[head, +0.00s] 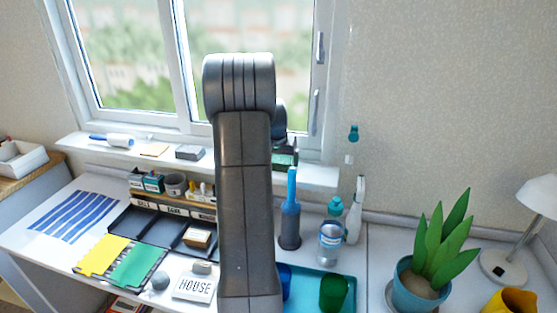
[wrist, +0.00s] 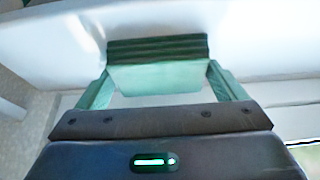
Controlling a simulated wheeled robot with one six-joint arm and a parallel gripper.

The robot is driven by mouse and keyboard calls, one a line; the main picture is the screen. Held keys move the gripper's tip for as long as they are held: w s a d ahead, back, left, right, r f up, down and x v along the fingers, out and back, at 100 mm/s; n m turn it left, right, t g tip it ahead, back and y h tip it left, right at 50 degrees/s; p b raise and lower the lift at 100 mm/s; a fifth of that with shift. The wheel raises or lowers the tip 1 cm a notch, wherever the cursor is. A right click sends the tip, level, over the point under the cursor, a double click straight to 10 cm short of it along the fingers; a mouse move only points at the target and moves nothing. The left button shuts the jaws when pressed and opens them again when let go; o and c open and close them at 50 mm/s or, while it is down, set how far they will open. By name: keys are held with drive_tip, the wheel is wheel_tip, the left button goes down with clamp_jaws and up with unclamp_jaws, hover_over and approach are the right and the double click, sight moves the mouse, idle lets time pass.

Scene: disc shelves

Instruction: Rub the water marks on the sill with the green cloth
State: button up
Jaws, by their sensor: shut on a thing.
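My gripper (wrist: 158,78) is shut on a green folded cloth (wrist: 155,70), which sits between its two fingers in the wrist view. The cloth has darker layered folds along its far edge. A white surface lies close beyond it; whether they touch I cannot tell. In the head view my arm hides most of the gripper. A dark green piece (head: 285,160), which looks like the cloth, shows just right of the arm at the window sill (head: 320,174). I can make out no water marks; part of the sill is behind my arm.
A white-and-blue roller (head: 111,140), an orange-tan piece (head: 154,150) and a grey block (head: 189,152) lie on the sill's left. The window handle (head: 314,112) is above the sill.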

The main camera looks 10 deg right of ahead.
drive_tip(key=shift+w+d+f, duration=0.1)
drive_tip(key=shift+w+d, duration=0.2)
drive_tip(key=shift+w, duration=0.4)
drive_tip(key=shift+p, duration=0.3)
drive_tip(key=shift+r, duration=0.3)
drive_tip(key=shift+r+p, duration=1.9)
drive_tip(key=shift+r, duration=0.85)
drive_tip(key=shift+r+p, duration=1.05)
drive_tip(key=shift+r, duration=0.55)
drive_tip(key=shift+f, duration=0.1)
